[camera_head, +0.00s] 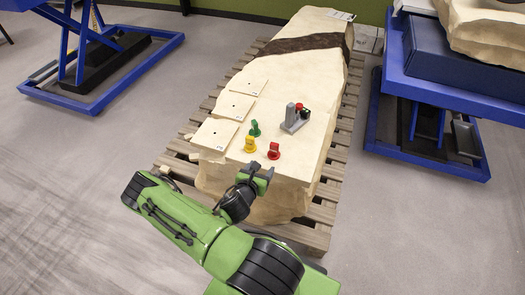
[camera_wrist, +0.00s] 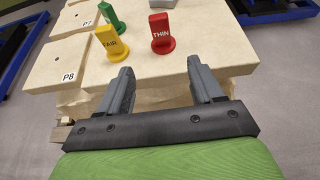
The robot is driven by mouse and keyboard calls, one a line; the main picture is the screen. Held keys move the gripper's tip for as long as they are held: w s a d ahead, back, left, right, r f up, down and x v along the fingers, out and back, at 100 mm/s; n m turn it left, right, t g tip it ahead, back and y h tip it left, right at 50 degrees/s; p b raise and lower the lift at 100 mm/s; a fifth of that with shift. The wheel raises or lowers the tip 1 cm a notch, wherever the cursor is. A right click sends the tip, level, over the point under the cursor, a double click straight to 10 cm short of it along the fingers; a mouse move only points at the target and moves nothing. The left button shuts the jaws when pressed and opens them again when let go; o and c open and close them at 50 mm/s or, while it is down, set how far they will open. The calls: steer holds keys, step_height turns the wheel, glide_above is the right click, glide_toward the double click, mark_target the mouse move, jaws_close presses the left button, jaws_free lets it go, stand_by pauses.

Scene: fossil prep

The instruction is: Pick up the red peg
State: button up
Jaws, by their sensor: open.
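The red peg (camera_head: 273,151) stands upright on the near end of the pale stone block (camera_head: 300,75). In the wrist view the red peg (camera_wrist: 161,32) has a flat tab marked THIN on a round base. A yellow peg (camera_head: 250,144) marked FAIR and a green peg (camera_head: 255,129) stand to its left; they also show in the wrist view as yellow (camera_wrist: 109,43) and green (camera_wrist: 110,17). My gripper (camera_wrist: 162,82) is open and empty, its fingers apart, short of the red peg at the block's near edge. It also shows in the head view (camera_head: 262,171).
A grey device (camera_head: 293,120) with a red part stands behind the red peg. Pale plates (camera_head: 214,134) lie along the block's left side. The block rests on a wooden pallet (camera_head: 335,180). Blue lift tables (camera_head: 430,85) stand on both sides, with open floor between.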

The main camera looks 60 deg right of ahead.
mark_target(273, 152)
steer(key=b+x, duration=0.2)
steer(key=x, duration=1.3)
steer(key=shift+d+r, duration=0.15)
steer(key=shift+d, duration=0.1)
steer(key=c, duration=1.1)
